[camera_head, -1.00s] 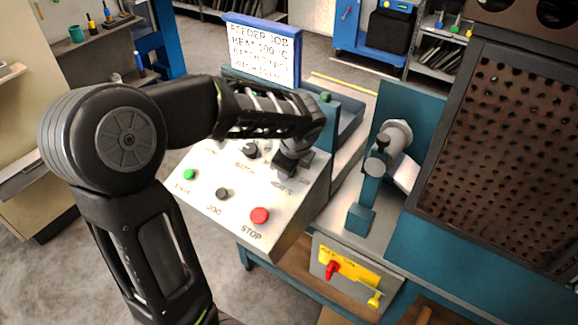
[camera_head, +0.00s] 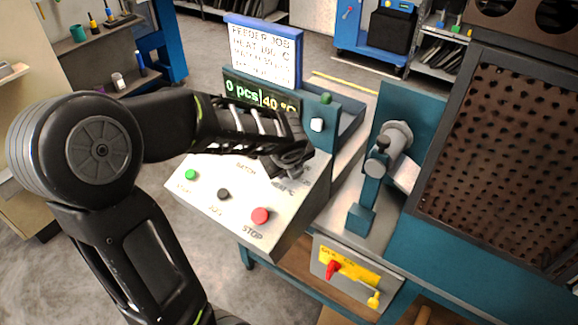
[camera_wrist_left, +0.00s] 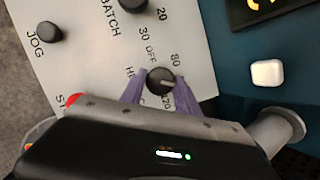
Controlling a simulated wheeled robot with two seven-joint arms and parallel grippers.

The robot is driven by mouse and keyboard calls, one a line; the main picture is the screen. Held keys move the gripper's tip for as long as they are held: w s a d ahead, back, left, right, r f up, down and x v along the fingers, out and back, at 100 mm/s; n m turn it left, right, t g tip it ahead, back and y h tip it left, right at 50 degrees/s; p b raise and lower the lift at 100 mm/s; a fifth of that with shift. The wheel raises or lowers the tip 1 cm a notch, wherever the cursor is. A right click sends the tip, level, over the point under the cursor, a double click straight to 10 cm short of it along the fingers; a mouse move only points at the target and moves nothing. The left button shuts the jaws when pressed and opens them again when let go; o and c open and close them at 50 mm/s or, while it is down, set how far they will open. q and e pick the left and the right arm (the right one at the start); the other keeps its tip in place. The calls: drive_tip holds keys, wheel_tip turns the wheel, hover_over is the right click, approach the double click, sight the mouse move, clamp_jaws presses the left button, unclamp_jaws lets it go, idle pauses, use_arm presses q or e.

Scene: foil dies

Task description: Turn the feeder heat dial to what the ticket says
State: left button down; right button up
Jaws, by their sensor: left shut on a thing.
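The heat dial (camera_wrist_left: 160,80) is a dark round knob on the pale sloped control panel (camera_head: 215,230). My left gripper (camera_wrist_left: 152,90) is shut on it, a purple finger at each side. A pale line on the dial points right in the wrist view, roughly between 80 and 120. In the head view my left gripper (camera_head: 284,168) and arm hide the dial. The job ticket (camera_head: 265,55) in its blue frame seems to read heat 180 °C, though its print is blurred. The green display (camera_head: 262,97) below it reads 0 pcs and 40 °C.
Green (camera_head: 190,175), black (camera_head: 223,194) and red STOP (camera_head: 260,216) buttons are on the panel near my arm. A batch dial (camera_wrist_left: 131,3) is beside the heat dial. A white button (camera_head: 317,125) and a teal machine post (camera_head: 370,185) stand to the right.

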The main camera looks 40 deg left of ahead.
use_arm(q)
drive_tip(key=c, duration=0.9)
unclamp_jaws()
drive_tip(key=v, duration=0.8)
drive_tip(key=shift+p, duration=0.3)
drive_tip(key=shift+w+f, duration=0.1)
